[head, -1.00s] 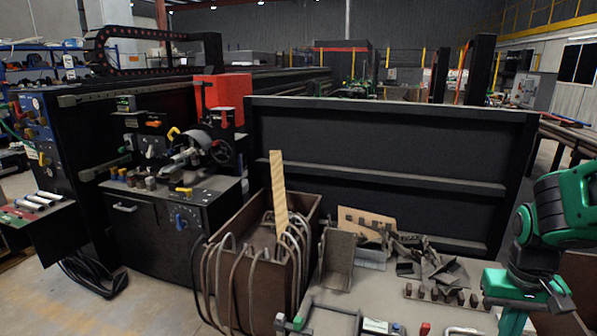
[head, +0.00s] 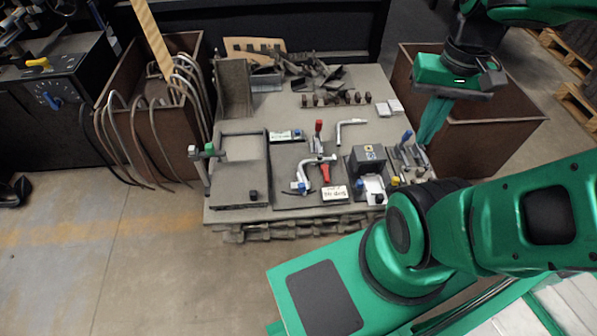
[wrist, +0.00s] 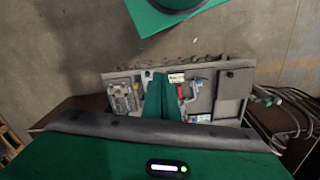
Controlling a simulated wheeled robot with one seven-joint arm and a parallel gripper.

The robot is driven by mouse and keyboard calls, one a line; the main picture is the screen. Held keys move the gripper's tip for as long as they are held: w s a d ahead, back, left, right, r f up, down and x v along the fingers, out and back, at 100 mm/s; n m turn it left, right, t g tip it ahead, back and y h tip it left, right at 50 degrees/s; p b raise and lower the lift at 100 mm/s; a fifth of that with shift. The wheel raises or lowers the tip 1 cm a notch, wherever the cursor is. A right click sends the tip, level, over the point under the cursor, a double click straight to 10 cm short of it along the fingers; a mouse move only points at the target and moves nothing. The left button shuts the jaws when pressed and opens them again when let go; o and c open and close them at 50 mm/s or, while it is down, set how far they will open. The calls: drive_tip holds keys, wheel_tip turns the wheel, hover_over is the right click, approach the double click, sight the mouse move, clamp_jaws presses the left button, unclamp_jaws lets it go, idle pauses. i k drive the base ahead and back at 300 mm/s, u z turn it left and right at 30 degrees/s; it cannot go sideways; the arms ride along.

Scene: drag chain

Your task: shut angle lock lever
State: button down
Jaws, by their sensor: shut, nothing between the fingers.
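The workbench (head: 290,223) holds small handles and levers; I cannot tell which is the angle lock lever. A red upright handle (head: 319,128) and a red lever (head: 325,174) sit mid-bench, the latter by a white bent clamp arm (head: 303,175). A blue-tipped handle (head: 406,137) is at the right, by a dark grey block (head: 368,160). A green-and-grey handle (head: 206,151) stands at the left edge. My gripper (head: 428,137) is shut and empty, above the bench's right edge in the head view. In the wrist view its fingers (wrist: 160,84) hide part of the bench.
A brown bin (head: 510,122) stands right of the bench; another brown bin (head: 150,130) with bent pipes stands left. Grey scrap pieces (head: 315,73) and a row of small dark blocks (head: 337,99) lie at the back. The floor at front left is clear.

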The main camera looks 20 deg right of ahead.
sight(325, 167)
drive_tip(key=z, duration=0.05)
drive_tip(key=k, duration=0.95)
drive_tip(key=u, duration=0.05)
